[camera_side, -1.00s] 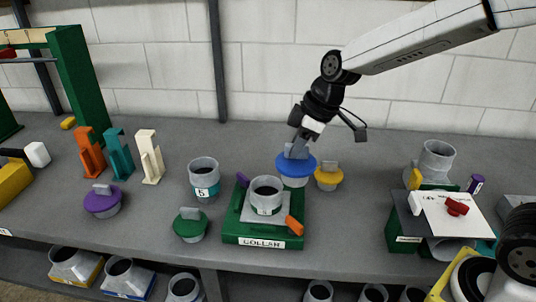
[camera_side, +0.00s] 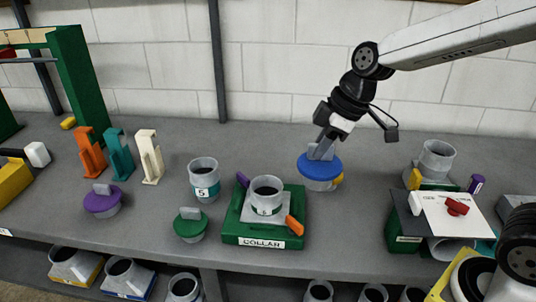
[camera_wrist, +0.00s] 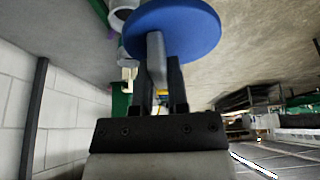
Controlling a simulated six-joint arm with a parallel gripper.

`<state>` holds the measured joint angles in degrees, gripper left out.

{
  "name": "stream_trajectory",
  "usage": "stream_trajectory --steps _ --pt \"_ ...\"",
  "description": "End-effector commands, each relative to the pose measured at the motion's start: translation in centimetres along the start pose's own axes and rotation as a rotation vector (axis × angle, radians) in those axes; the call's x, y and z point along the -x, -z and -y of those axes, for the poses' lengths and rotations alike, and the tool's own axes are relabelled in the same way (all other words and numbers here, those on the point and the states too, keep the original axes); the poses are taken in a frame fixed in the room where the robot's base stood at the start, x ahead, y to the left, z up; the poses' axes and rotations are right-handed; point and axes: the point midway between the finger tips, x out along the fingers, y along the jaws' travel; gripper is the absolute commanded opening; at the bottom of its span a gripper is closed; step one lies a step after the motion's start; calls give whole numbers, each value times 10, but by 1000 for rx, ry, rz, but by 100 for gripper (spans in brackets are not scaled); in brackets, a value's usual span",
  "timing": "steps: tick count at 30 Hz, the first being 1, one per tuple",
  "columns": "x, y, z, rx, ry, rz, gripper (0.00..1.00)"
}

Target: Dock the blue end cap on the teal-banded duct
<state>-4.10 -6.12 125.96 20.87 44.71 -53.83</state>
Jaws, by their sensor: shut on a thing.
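My gripper (camera_side: 322,149) is shut on the upright grey tab of the blue end cap (camera_side: 320,165). The cap is held slightly tilted, right of the green collar base. In the wrist view the blue cap (camera_wrist: 180,30) sits beyond the fingers (camera_wrist: 158,78), its tab between them. A grey duct with a teal band (camera_side: 266,188) stands upright in the collar base (camera_side: 262,232), open at the top and apart from the cap. Another grey duct with a teal band and a "5" label (camera_side: 203,178) stands on the bench to its left.
An orange clamp (camera_side: 294,225) and a purple clamp (camera_side: 243,180) flank the collar duct. A green cap (camera_side: 190,225) and a purple cap (camera_side: 102,202) lie to the left. A yellow cap (camera_side: 340,180) is mostly hidden behind the blue one. A white-topped stand (camera_side: 450,215) is at right.

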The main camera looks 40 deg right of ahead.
Motion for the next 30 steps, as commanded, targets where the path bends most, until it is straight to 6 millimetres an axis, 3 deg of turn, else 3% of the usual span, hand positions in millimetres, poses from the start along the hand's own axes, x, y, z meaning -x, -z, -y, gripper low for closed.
stream_trajectory --steps 11,17,30 --pt "0 1 -1 -1 0 0 0" --pt "-2 12 -8 -9 -3 2 0" --pt "-20 78 -52 -80 -26 11 0"
